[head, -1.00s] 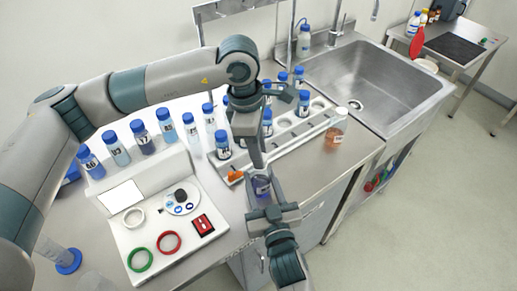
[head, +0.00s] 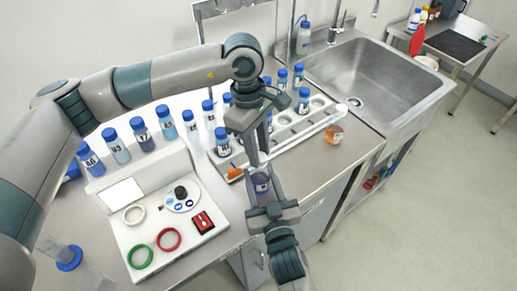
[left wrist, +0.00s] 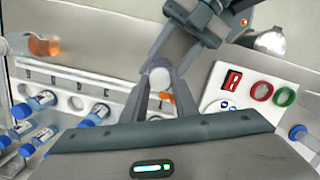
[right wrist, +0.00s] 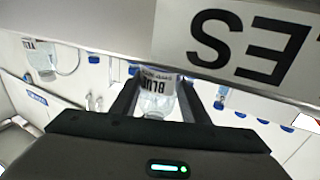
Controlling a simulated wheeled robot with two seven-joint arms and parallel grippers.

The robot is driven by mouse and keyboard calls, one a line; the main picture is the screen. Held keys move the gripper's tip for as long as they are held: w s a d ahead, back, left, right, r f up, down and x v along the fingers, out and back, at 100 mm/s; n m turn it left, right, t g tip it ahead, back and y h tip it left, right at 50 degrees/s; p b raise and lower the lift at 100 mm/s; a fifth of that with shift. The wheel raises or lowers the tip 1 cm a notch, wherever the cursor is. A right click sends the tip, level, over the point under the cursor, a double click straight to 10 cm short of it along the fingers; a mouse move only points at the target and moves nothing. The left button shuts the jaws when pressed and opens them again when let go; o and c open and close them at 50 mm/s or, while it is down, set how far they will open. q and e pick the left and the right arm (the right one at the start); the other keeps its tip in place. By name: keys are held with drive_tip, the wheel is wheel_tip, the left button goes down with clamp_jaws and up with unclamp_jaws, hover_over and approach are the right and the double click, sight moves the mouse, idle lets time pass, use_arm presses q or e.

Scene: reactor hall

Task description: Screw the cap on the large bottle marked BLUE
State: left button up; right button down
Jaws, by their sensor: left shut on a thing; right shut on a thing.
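My right gripper (head: 262,193) is shut on the large clear bottle (head: 261,183) and holds it off the bench's front edge. In the right wrist view the bottle's label (right wrist: 157,76) reads BLUE, upside down in the picture. My left gripper (head: 261,164) points down right above this bottle, its fingers closed at the bottle's top. In the left wrist view a pale round cap (left wrist: 160,78) shows between its fingertips. The fingers hide the cap in the head view, and I cannot tell whether its thread has engaged.
A white rack (head: 290,140) with several blue-capped bottles stands behind. A white panel (head: 150,235) with rings lies at left, and a sink (head: 375,75) at right. The floor at right is clear.

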use_arm(q)
drive_tip(key=m, duration=0.7)
drive_tip(key=shift+w+d+g+y, duration=0.1)
drive_tip(key=shift+d+g+y, duration=0.05)
drive_tip(key=shift+g+y, duration=0.25)
drive_tip(key=m+y, duration=0.1)
drive_tip(key=m, duration=0.5)
drive_tip(key=shift+d+m, duration=0.1)
drive_tip(key=shift+m, duration=0.2)
drive_tip(key=m, duration=0.4)
drive_tip(key=shift+m+y, duration=0.3)
drive_tip(key=m, duration=0.3)
drive_tip(key=shift+d+t, duration=0.1)
drive_tip(key=shift+t, duration=0.2)
drive_tip(key=m+t, duration=0.1)
drive_tip(key=m, duration=0.5)
drive_tip(key=shift+y, duration=0.4)
drive_tip(key=o, duration=1)
